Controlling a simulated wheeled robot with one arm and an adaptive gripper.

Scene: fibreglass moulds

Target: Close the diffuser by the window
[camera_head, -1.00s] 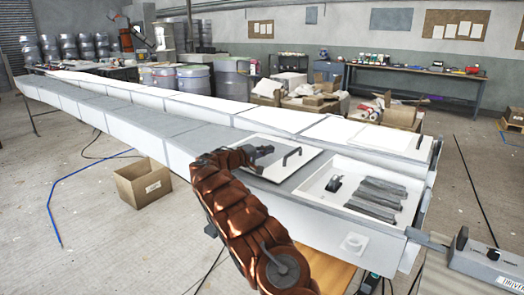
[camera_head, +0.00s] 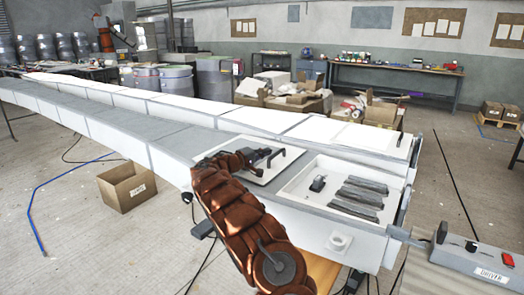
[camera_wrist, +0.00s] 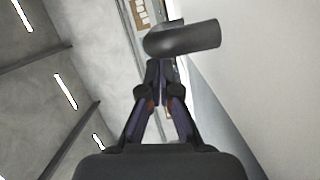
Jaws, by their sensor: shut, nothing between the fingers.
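My gripper (camera_head: 258,156) is shut and empty, over a white lid panel (camera_head: 232,147) on the long white structure. A black handle (camera_head: 277,158) stands on that panel, just right of my fingertips. In the wrist view, my shut fingers (camera_wrist: 160,68) point at a thick dark bent bar (camera_wrist: 185,40), apparently this handle. I cannot tell whether they touch. A round white fitting (camera_head: 340,242) sits on the structure's front face. It may be the diffuser, but I cannot be sure. No window is clear in view.
A shallow white recess (camera_head: 312,200) right of the panel holds a small black item (camera_head: 318,184) and several grey strips (camera_head: 362,192). A cardboard box (camera_head: 127,187) lies on the floor at left.

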